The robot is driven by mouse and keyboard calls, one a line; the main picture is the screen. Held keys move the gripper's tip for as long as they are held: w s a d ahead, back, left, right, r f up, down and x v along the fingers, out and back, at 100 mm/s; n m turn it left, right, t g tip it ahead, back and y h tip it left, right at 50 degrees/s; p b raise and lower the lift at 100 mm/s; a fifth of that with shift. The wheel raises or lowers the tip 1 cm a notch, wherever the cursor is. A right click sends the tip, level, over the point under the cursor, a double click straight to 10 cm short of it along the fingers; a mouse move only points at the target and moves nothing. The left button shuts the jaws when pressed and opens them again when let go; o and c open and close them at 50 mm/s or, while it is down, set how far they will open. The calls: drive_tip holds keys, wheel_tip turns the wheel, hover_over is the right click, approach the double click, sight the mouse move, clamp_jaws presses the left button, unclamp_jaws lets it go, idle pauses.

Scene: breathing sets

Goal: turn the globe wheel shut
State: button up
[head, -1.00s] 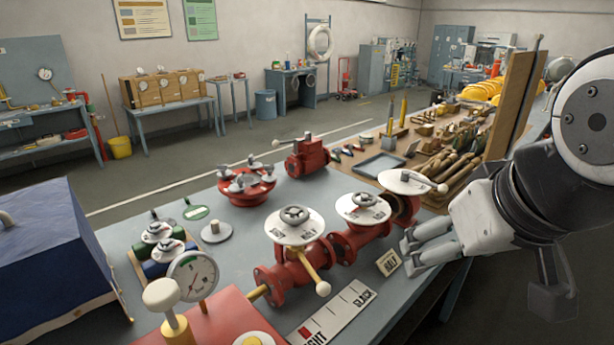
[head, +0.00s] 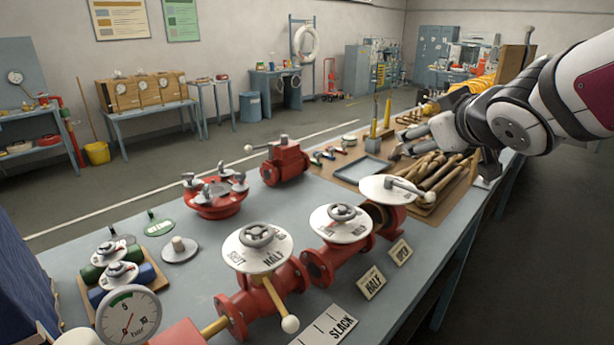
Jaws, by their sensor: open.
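A red pipe line (head: 318,267) runs along the bench with white dial plates on it. A grey handwheel (head: 257,235) sits on the nearer plate, which reads SHUT and HALF. A second grey handwheel (head: 341,211) sits on the plate behind it. A third plate (head: 391,189) carries a lever with a white knob. I cannot tell which handwheel is the globe one. My gripper (head: 400,142) is open and seems empty. It is up and right of the handwheels, over the wooden tools at the far bench end, apart from both wheels.
A pressure gauge (head: 128,314) is at front left. A loose red valve (head: 285,163) and a red flanged piece (head: 216,197) lie behind. Bare bench (head: 200,283) shows left of the pipe.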

sight(257, 231)
drive_tip(key=w+a+f+n+g+y+b, duration=0.1)
drive_tip(key=w+a+f+n+g+y, duration=0.1)
drive_tip(key=w+a+f+n+y, duration=0.45)
drive_tip(key=w+a+f+n+g+y+b, duration=0.25)
drive_tip(key=a+y, duration=0.25)
drive_tip(key=a, duration=0.4)
drive_tip(key=s+a+f+n+g+y, duration=0.2)
drive_tip(key=s+f+n+g+y, duration=0.4)
drive_tip(key=s+f+g, duration=0.55)
drive_tip(key=s+a, duration=0.1)
drive_tip(key=a, duration=0.3)
drive_tip(key=s+a+r+g+p, duration=0.1)
drive_tip(key=a, duration=0.4)
drive_tip(key=s+a+g, duration=0.1)
drive_tip(key=a, duration=0.3)
drive_tip(key=shift+s+a+r+h+p, duration=0.15)
drive_tip(key=shift+s+r+h+p, duration=0.1)
drive_tip(key=shift+s+r+p, duration=0.15)
drive_tip(key=c, duration=1.2)
